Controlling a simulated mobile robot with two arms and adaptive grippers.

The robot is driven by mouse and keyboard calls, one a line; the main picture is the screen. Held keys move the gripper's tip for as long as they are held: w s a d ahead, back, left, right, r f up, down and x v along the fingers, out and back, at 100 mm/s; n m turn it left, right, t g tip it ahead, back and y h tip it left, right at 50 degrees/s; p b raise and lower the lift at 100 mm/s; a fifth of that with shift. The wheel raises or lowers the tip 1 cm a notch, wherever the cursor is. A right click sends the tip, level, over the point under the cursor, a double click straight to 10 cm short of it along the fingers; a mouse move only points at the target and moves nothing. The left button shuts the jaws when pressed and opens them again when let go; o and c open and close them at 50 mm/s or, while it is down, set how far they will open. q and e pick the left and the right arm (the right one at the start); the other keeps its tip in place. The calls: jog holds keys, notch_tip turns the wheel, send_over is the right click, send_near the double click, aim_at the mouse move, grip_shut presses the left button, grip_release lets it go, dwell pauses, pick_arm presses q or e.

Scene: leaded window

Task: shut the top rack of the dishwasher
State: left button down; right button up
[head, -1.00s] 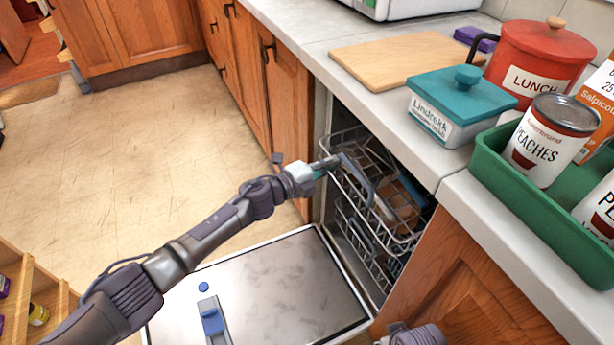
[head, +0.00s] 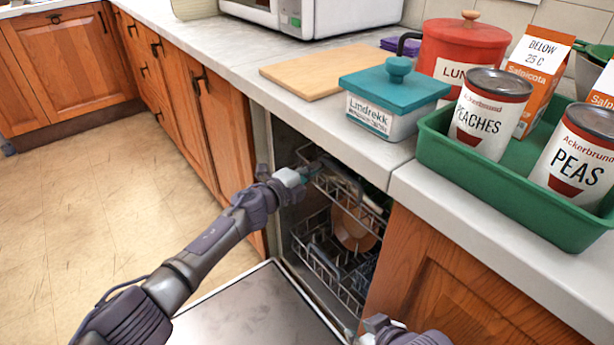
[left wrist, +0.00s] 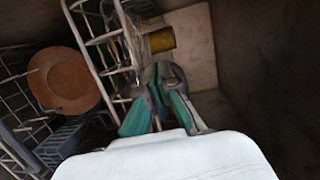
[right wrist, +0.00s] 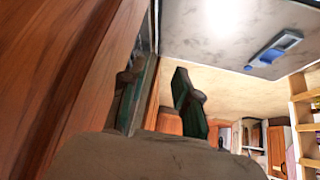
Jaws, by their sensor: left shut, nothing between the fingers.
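The dishwasher's top rack (head: 372,222) is a grey wire basket, mostly inside the cavity under the counter, with dishes in it. Its front edge lies close to the opening. My left gripper (head: 312,170) is shut and empty at the rack's left front corner. In the left wrist view the closed fingertips (left wrist: 165,72) are beside the rack's white wires (left wrist: 98,48); I cannot tell whether they touch. My right gripper (right wrist: 160,95) is open and empty, near a wooden cabinet front. In the head view only part of my right arm shows at the bottom edge.
The lower rack (head: 325,268) sits below, with an orange-brown dish (head: 352,230). The dishwasher door (head: 245,315) lies open below. Above, the counter holds a teal-lidded box (head: 372,117) and a green tray (head: 470,180) with cans. Floor to the left is clear.

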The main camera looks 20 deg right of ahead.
pick_arm(q)
jog(key=shift+d+r, duration=0.2)
jog(key=shift+r, duration=0.15)
pick_arm(e)
jog(key=shift+w+a+r+t, duration=0.35)
jog(key=shift+w+r+t, duration=0.05)
jog(key=shift+w, duration=0.2)
